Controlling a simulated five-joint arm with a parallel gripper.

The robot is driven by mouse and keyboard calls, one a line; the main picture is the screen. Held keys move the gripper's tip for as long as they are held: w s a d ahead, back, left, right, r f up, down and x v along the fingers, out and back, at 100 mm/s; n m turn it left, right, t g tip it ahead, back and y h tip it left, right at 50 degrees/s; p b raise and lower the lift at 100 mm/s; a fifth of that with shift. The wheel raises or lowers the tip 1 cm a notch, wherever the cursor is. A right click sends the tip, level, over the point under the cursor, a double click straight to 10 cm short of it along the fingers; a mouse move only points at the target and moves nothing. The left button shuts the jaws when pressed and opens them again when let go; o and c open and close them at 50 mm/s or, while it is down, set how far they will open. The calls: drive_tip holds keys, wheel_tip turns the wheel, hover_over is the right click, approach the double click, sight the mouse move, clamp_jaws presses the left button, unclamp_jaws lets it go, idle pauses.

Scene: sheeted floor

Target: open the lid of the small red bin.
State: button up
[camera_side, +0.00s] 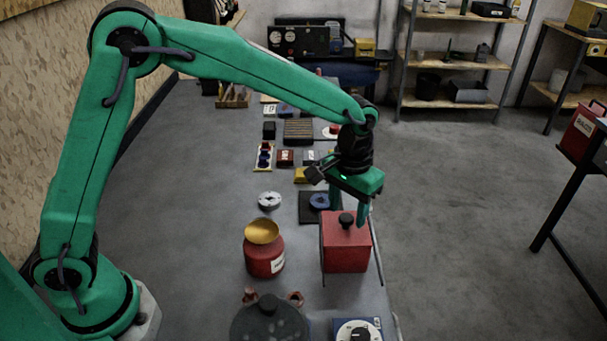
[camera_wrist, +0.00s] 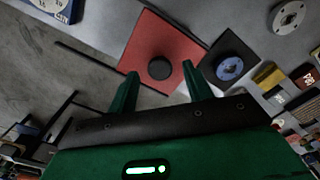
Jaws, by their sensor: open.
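The small red bin (camera_side: 345,250) stands at the right edge of the grey sheeted strip, its lid on top with a dark round knob (camera_side: 347,220). In the wrist view the red lid (camera_wrist: 144,40) is seen from above, with the knob (camera_wrist: 160,68) near its middle. The lid looks shut. My gripper (camera_side: 348,208) is above the bin's far part. Its two green fingers are apart and empty, and in the wrist view my gripper (camera_wrist: 160,82) has its fingertips either side of the knob's line. I cannot tell the height between fingertips and knob.
A red pot with a yellow funnel-like top (camera_side: 264,250) stands left of the bin. A dark lidded pot (camera_side: 268,322) and a blue-white dial box (camera_side: 358,330) are in front. A black plate with a blue ring (camera_side: 318,201) lies behind. Open floor lies right.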

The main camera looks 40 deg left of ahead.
drive_tip(key=shift+f, duration=0.6)
clamp_jaws()
drive_tip(key=s+d, duration=0.6)
drive_tip(key=shift+s+d, duration=0.15)
drive_tip(key=shift+d, duration=0.05)
drive_tip(key=shift+r, duration=0.1)
unclamp_jaws()
wheel_tip(320, 180, up, 8)
idle(0.6)
